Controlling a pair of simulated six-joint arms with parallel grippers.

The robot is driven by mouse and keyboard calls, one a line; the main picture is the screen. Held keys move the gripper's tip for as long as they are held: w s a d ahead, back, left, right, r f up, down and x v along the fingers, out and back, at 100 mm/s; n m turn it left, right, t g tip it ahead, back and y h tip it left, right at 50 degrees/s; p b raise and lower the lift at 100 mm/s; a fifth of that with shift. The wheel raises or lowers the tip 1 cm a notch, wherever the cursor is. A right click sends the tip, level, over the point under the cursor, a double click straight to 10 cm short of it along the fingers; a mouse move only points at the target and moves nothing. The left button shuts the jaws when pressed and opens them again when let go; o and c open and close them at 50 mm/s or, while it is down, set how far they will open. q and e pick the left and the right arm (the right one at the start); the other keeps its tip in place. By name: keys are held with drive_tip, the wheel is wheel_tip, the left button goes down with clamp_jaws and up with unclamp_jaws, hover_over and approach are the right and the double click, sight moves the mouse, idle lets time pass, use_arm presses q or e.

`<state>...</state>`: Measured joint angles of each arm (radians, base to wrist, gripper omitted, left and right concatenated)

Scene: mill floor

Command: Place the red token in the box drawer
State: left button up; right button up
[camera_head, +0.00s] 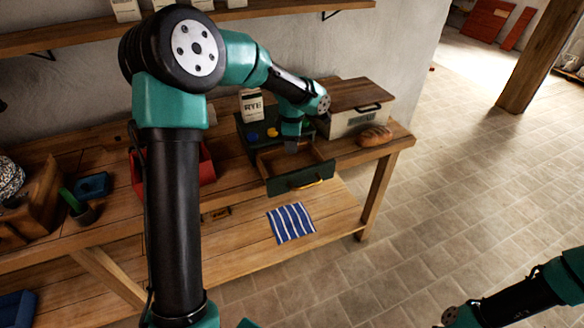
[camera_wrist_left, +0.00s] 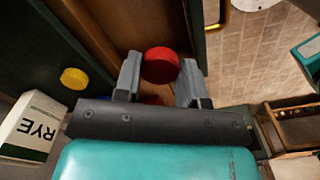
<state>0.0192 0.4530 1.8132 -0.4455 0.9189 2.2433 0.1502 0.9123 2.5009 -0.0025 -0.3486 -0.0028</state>
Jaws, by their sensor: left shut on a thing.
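The red token (camera_wrist_left: 160,65) is a round disc between my left gripper's fingertips (camera_wrist_left: 160,75) in the left wrist view. The gripper is shut on it. In the head view my left gripper (camera_head: 291,146) points down over the rear of the open drawer, and the token cannot be made out there. The drawer (camera_head: 301,180) of the dark green box (camera_head: 247,131) is pulled out and has a yellow handle (camera_head: 308,184). In the wrist view its front panel (camera_wrist_left: 190,25) lies just right of the token. My right gripper is not in view.
A yellow token (camera_head: 272,131) and a blue token (camera_head: 252,137) lie on the box top. A RYE packet (camera_head: 251,106) stands behind. A wood-lidded bin (camera_head: 352,118) and a bread loaf (camera_head: 375,136) are at the right. A striped cloth (camera_head: 291,222) lies on the lower shelf.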

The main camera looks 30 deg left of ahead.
use_arm(q)
drive_tip(key=m, duration=0.2)
drive_tip(key=w+f+m, duration=0.1)
drive_tip(key=m, duration=0.1)
drive_tip(key=w+f+m, duration=0.1)
drive_tip(key=m, duration=0.1)
drive_tip(key=shift+a+f, duration=0.1)
drive_tip(key=shift+a, duration=0.05)
drive_tip(key=shift+f, duration=0.1)
hover_over(294, 168)
drive_tip(key=s+d, duration=0.1)
drive_tip(key=s, duration=0.1)
drive_tip(key=shift+s+d+f, duration=0.1)
drive_tip(key=shift+d+f, duration=0.05)
drive_tip(key=shift+f, duration=2.9)
drive_tip(key=shift+f, duration=1.85)
drive_tip(key=shift+f, duration=0.1)
drive_tip(key=o, duration=0.9)
